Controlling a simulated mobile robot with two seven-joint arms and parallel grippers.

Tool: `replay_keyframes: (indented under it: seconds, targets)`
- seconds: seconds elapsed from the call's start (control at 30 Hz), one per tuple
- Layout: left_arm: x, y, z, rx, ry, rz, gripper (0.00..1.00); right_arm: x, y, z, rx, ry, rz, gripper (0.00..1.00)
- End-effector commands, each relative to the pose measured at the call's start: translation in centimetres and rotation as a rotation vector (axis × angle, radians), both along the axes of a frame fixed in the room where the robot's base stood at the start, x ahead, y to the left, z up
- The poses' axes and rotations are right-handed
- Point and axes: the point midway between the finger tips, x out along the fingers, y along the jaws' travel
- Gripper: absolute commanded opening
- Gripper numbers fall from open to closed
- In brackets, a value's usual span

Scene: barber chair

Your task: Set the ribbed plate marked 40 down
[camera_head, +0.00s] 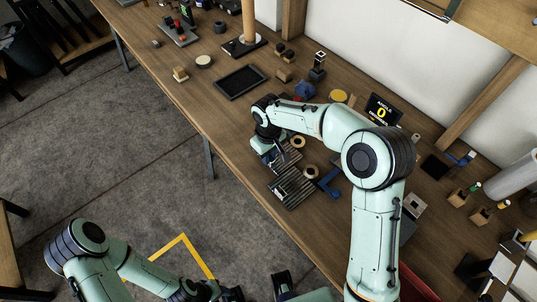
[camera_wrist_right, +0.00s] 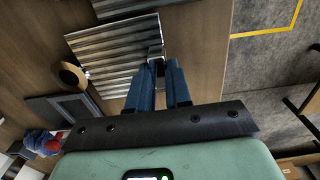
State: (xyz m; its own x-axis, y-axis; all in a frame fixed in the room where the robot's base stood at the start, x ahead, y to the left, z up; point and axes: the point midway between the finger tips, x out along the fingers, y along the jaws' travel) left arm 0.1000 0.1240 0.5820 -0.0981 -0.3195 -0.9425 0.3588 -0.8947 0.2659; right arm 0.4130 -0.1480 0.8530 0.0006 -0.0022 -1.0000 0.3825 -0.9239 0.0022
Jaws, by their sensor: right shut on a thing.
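A ribbed grey metal plate (camera_wrist_right: 112,58) is between the blue fingertips of my right gripper (camera_wrist_right: 158,72), held near one end. In the head view this plate (camera_head: 287,158) is low over the worktable near its front edge, partly covered by my right gripper (camera_head: 276,152). I cannot tell whether it touches the table. A second ribbed plate (camera_head: 292,187) lies just in front of it, and its edge shows at the top of the wrist view (camera_wrist_right: 128,6). No 40 is readable on either plate. My left arm is at the lower left, off the table; its fingertips are not clear.
A tape-like ring (camera_head: 310,172) and a blue angle piece (camera_head: 328,183) lie close right of the plates. A black sign (camera_head: 382,111) reading 0 stands behind. A black tray (camera_head: 241,82) is farther left. Bare wood (camera_head: 215,120) lies left of the gripper.

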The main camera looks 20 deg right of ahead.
Motion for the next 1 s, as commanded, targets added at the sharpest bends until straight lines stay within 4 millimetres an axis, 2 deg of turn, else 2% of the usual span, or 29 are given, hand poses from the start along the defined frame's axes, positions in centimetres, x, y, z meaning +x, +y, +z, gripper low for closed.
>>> replay_keyframes:
  seconds: [0.33, 0.37, 0.43, 0.77, 0.87, 1.0]
  targets:
    - [-0.1, 0.0, -0.2, 0.0, 0.001, 0.0, 0.43, 0.0, 0.0, -0.3, 0.001, -0.002, 0.0, 0.0]
    - [-0.1, 0.0, -0.2, 0.0, 0.001, 0.0, 0.43, 0.0, 0.0, -0.4, 0.0, 0.0, 0.0, 0.22]
    - [-0.1, 0.0, -0.2, 0.0, 0.001, 0.0, 0.43, 0.0, 0.0, -0.3, 0.0, -0.001, 0.0, 0.44]
    - [0.0, 0.0, 0.0, 0.0, 0.0, 0.0, 0.43, 0.0, 0.0, 0.0, 0.0, -0.001, 0.0, 0.44]
    - [0.1, 0.0, 0.1, 0.0, -0.001, 0.0, 0.43, 0.1, 0.0, 0.9, 0.001, -0.004, -0.001, 0.44]
    - [0.2, 0.0, 0.4, 0.0, -0.002, 0.0, 0.43, 0.1, 0.0, 3.5, 0.001, -0.007, -0.001, 0.44]
